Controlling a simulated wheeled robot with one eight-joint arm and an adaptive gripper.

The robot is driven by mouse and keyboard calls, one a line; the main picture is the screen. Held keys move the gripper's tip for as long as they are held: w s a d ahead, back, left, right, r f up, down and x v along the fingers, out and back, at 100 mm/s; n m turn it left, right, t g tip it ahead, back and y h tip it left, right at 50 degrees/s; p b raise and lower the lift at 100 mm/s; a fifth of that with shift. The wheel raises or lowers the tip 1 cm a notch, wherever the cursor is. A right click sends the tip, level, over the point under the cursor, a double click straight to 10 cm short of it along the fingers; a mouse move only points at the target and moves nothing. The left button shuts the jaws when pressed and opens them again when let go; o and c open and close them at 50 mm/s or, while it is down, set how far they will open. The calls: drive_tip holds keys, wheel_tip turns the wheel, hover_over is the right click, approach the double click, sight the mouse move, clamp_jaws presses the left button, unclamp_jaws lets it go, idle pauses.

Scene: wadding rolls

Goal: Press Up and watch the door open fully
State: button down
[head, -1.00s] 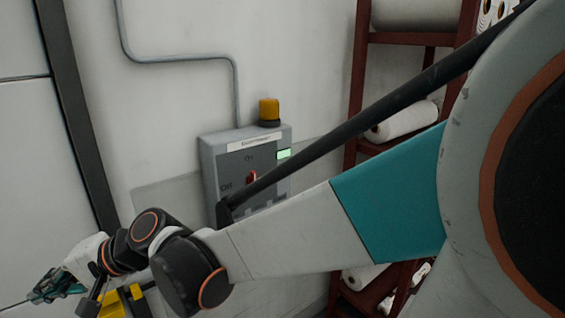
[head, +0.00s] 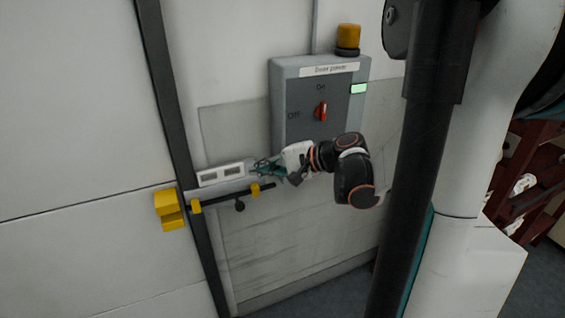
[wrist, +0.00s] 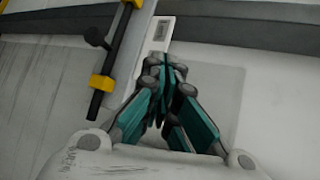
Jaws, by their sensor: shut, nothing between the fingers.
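My gripper (head: 262,168) is shut and empty, pointing left in the head view. Its tips are close to the right end of a pale wall unit with two small dark windows (head: 222,173); I cannot tell if they touch. The wrist view shows the shut teal fingers (wrist: 165,78) with part of that unit (wrist: 160,30) beyond them. No Up button can be made out. The pale panelled door (head: 80,150) fills the left of the head view, beside a dark upright strip (head: 172,100). I see no opening in the part shown.
A grey power box (head: 290,95) has a red knob (head: 321,111) standing upright toward On, a lit green display (head: 358,89) and an amber lamp (head: 348,37). A black bolt rod (head: 225,202) and yellow catch (head: 169,208) lie below the unit. A rack (head: 535,170) stands right.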

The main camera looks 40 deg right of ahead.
drive_tip(key=s+d+f+m+b, duration=0.1)
drive_tip(key=s+d+f, duration=0.3)
drive_tip(key=d, duration=0.3)
drive_tip(key=s+d+f+h+b, duration=0.1)
drive_tip(key=s+d+f+b, duration=0.1)
drive_tip(key=s+d+f, duration=0.2)
drive_tip(key=d, duration=0.3)
drive_tip(key=shift+s+d+m, duration=0.2)
drive_tip(key=shift+s+m, duration=0.15)
drive_tip(key=shift+m, duration=0.05)
drive_tip(key=w+d, duration=0.2)
drive_tip(key=w, duration=0.6)
drive_tip(key=shift+w, duration=0.3)
drive_tip(key=shift+d, duration=0.1)
idle(0.4)
drive_tip(key=shift+w, duration=0.4)
